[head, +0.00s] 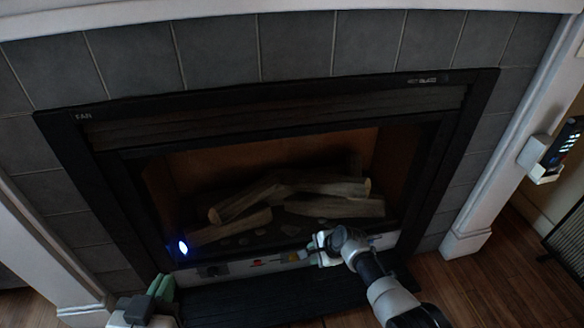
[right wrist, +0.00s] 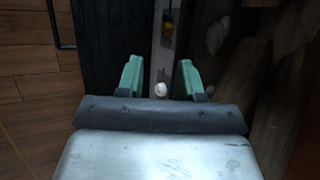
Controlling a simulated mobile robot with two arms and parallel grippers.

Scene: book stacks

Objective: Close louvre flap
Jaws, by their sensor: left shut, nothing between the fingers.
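The louvre flap (head: 250,302) is a dark slatted panel below the fireplace opening. It lies folded down and out in front of a pale control strip (head: 225,270). In the right wrist view the flap (right wrist: 103,40) runs along the left of the same strip. My left gripper (head: 161,287) is shut and empty at the flap's left end; whether it touches the flap I cannot tell. My right gripper (head: 322,246) is at the right part of the strip. In the right wrist view its green fingers (right wrist: 158,80) are apart, with a small white knob (right wrist: 160,90) showing between them.
Logs (head: 290,195) lie inside the dark-framed firebox. A yellow part (right wrist: 168,33) sits on the strip. A small light (head: 183,247) glows at the left. A wall-mounted device (head: 548,155) hangs at the right. The wooden floor (head: 490,275) at the right is clear.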

